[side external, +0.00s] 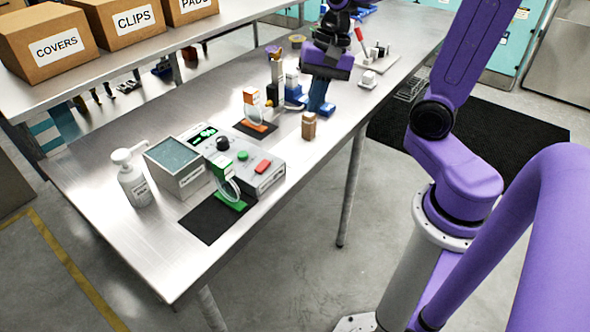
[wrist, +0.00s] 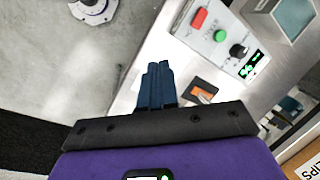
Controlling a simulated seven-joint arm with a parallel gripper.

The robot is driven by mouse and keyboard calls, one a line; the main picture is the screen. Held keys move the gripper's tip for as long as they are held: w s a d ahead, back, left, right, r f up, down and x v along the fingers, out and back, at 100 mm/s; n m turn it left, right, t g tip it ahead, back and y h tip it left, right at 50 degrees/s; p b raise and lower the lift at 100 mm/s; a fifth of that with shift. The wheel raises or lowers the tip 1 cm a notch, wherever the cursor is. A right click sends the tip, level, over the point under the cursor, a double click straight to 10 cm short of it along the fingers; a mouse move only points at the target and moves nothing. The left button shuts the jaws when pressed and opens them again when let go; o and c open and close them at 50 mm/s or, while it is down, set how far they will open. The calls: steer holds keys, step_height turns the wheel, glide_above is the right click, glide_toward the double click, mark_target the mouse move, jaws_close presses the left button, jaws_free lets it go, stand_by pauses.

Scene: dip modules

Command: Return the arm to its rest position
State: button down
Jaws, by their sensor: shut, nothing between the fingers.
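My gripper (side external: 320,106) hangs over the far half of the steel bench, with its blue fingers pointing down. In the wrist view the two fingers (wrist: 155,68) lie side by side, shut and empty. My purple arm reaches from its base at the right of the side view to the gripper. Whether the fingertips clear the bench top is hard to tell.
The steel bench (side external: 118,228) holds a control box (side external: 262,176) with red and green buttons, a green module (side external: 228,190), an orange module (side external: 252,108), a small brown block (side external: 309,125), a teal-topped bath (side external: 177,166) and a pump bottle (side external: 133,180). Labelled cartons (side external: 45,45) stand on the shelf.

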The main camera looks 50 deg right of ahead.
steer(key=s+a+f+n+h, duration=0.1)
steer(key=s+a+n, duration=0.1)
steer(key=s+n, duration=0.6)
steer(key=s+a+f+n+g+h, duration=0.1)
steer(key=s+a+f+n, duration=0.1)
steer(key=s+n, duration=0.6)
steer(key=a+n, duration=0.1)
steer(key=n, duration=0.5)
steer(key=shift+s+a, duration=0.25)
steer(key=shift+s, duration=0.05)
